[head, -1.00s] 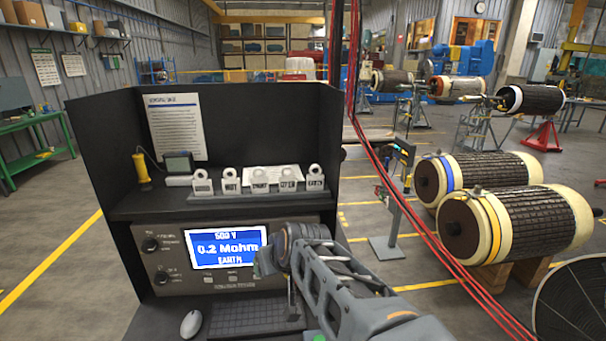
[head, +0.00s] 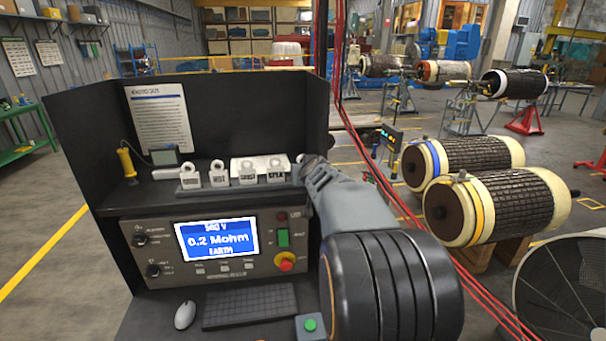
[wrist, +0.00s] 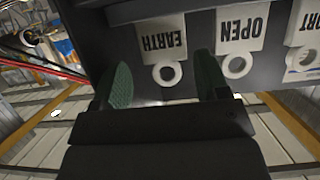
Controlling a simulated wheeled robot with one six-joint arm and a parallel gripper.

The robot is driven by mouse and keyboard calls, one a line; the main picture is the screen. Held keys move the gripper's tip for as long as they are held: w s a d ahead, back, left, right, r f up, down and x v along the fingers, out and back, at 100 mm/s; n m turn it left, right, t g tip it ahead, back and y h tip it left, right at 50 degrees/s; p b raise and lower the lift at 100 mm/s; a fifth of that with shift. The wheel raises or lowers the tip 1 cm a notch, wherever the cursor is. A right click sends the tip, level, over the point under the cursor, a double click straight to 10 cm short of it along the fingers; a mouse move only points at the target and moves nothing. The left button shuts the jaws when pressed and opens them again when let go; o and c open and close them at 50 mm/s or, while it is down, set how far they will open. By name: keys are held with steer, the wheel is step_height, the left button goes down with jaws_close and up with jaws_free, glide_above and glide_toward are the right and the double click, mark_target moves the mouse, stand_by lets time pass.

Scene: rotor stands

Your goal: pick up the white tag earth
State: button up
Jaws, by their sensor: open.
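The white EARTH tag (wrist: 163,38) shows upside down in the wrist view, with its ring toward my gripper. My gripper (wrist: 163,80) is open, with one green-padded finger on each side of that ring in the picture. The jaws look empty; I cannot tell how much depth lies between them and the ring. In the head view my gripper (head: 312,168) is at the right end of the tag row, and my arm hides the EARTH tag there. The white OPEN tag (wrist: 240,38) is just right of the right finger in the wrist view.
More white tags, such as the SHORT tag (head: 248,172), stand left on the dark shelf. Below is the tester screen (head: 217,239) reading 0.2 Mohm EARTH. Dark panels (head: 230,110) enclose the shelf. Red cables (head: 385,185) hang to the right of my arm.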

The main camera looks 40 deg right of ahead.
steer(key=shift+x, duration=2.6)
steer(key=shift+a+f, duration=0.1)
steer(key=shift+a, duration=0.05)
steer(key=c, duration=0.5)
step_height(320, 180, up, 4)
steer(key=p, duration=0.2)
steer(key=shift+f+p, duration=0.25)
steer(key=shift+p, duration=0.15)
steer(key=shift+s+a+r, duration=0.1)
steer(key=shift+s+r, duration=0.1)
steer(key=s+a+b, duration=0.1)
steer(key=s+a, duration=0.3)
steer(key=s, duration=0.4)
steer(key=s+a+b, duration=0.2)
steer(key=s+a, duration=0.1)
steer(key=s, duration=0.4)
steer(key=shift+s+a+f, duration=0.2)
steer(key=shift+s+a, duration=0.15)
steer(key=shift+s, duration=0.05)
